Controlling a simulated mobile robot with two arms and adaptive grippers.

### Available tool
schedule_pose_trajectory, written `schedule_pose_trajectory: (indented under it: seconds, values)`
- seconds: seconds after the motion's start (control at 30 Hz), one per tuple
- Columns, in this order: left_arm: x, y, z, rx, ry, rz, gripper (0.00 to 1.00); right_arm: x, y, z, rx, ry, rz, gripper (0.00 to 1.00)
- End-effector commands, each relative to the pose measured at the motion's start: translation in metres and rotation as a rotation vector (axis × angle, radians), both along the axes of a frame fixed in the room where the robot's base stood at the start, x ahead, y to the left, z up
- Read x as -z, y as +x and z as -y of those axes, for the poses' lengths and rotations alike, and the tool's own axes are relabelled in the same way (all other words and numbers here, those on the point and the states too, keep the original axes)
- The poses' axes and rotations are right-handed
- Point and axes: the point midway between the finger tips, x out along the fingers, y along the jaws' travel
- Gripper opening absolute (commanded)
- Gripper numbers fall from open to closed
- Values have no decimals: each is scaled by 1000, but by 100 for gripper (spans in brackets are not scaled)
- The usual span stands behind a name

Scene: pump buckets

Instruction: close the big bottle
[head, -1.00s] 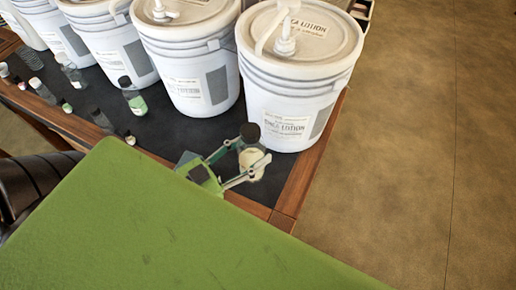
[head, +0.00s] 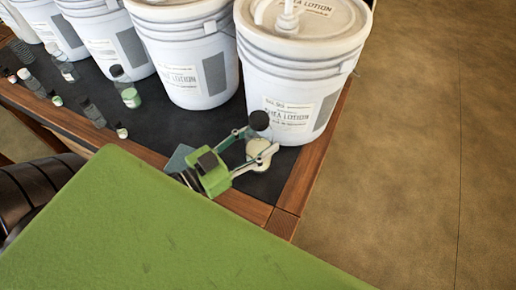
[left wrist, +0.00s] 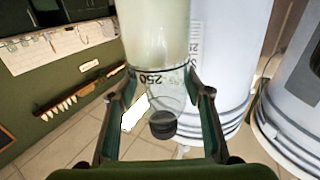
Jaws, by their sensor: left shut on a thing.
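My left gripper (head: 254,142) is shut on the big bottle (head: 258,157), which has a cream filling and a clear upper part. The bottle is at the right end of the table, in front of the rightmost bucket. A black cap (head: 259,120) shows at its top. In the left wrist view the bottle (left wrist: 155,32) appears upside down between the fingers (left wrist: 162,72), with a "250" mark, and the black cap (left wrist: 163,124) is at its neck end. I cannot tell whether the cap is tight. My right gripper is not in view.
A white lotion bucket (head: 292,75) with a pump stands right behind the bottle. More buckets (head: 186,60) line the table to the left. Several small bottles (head: 124,86) stand along the dark mat (head: 165,128). The wooden table edge (head: 305,180) is at the right, with open floor beyond.

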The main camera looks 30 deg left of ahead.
Motion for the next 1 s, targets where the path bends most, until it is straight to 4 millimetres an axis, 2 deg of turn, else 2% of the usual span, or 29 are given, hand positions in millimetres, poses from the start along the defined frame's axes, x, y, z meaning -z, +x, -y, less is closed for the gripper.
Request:
schedule_pose_trajectory:
  seconds: [0.03, 0.17, 0.6, 0.63, 0.7, 1.0]
  values:
    - [14, -1, 0, 1, -1, 1, 0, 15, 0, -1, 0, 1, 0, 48]
    - [26, -1, 1, 0, -2, 1, 0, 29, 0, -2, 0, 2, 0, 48]
    - [28, -1, 0, 0, -1, 1, 0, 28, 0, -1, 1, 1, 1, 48]
    - [29, -1, 0, -1, -1, -3, 48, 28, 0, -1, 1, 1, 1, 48]
    - [29, -1, 0, -1, 0, -2, 62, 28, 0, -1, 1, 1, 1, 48]
    - [28, -1, 0, -1, 0, -2, 62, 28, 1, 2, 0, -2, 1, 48]
